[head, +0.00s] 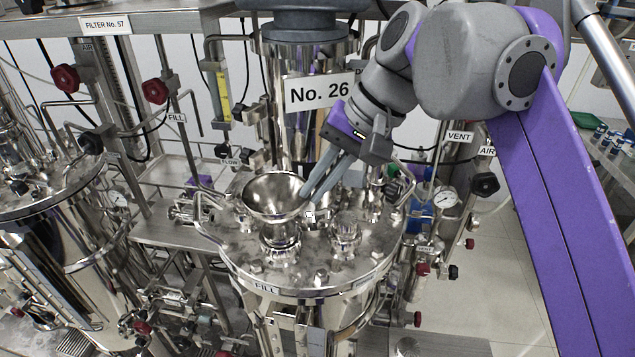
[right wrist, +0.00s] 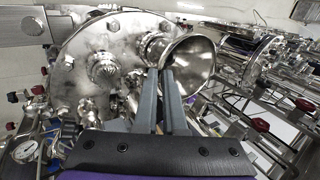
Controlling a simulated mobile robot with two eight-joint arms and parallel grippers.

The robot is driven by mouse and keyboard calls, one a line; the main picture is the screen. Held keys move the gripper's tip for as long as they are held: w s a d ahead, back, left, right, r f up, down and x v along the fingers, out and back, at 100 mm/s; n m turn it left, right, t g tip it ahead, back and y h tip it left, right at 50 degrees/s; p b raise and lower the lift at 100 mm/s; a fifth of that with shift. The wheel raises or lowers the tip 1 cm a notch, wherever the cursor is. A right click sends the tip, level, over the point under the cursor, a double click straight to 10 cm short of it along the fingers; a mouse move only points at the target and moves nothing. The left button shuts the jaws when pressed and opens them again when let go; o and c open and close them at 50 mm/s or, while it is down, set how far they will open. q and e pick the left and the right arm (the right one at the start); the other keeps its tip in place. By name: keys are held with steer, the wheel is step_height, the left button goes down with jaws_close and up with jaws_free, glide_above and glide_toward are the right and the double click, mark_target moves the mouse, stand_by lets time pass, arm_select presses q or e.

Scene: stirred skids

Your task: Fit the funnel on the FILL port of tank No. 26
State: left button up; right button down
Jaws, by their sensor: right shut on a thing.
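The shiny steel funnel (head: 272,190) is upright, bowl up, over the front-left port (head: 280,240) on the lid of tank No. 26 (head: 345,272). A FILL label (head: 265,287) is on the lid's front edge below that port. My right gripper (head: 307,194) is shut on the funnel's right rim, coming down from the upper right. In the right wrist view the fingertips (right wrist: 168,75) are at the rim of the funnel (right wrist: 193,60), with the port fitting (right wrist: 153,47) close beside it. I cannot tell whether the stem is inside the port. My left gripper is not in view.
Another capped port (head: 345,232) stands just right of the funnel. The No. 26 sign (head: 319,92) hangs on a steel column behind. A VENT label (head: 459,136) and pressure gauge (head: 445,197) are at right. Another tank (head: 45,205) stands at left.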

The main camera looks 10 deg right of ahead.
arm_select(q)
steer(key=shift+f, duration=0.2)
arm_select(e)
steer(key=shift+f, duration=0.25)
steer(key=c, duration=0.6)
jaws_free()
stand_by(0.5)
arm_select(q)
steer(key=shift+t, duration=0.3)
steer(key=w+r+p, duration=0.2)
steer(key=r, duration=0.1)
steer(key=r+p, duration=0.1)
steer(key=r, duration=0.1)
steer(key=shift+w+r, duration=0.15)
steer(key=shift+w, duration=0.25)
arm_select(e)
step_height(320, 180, up, 8)
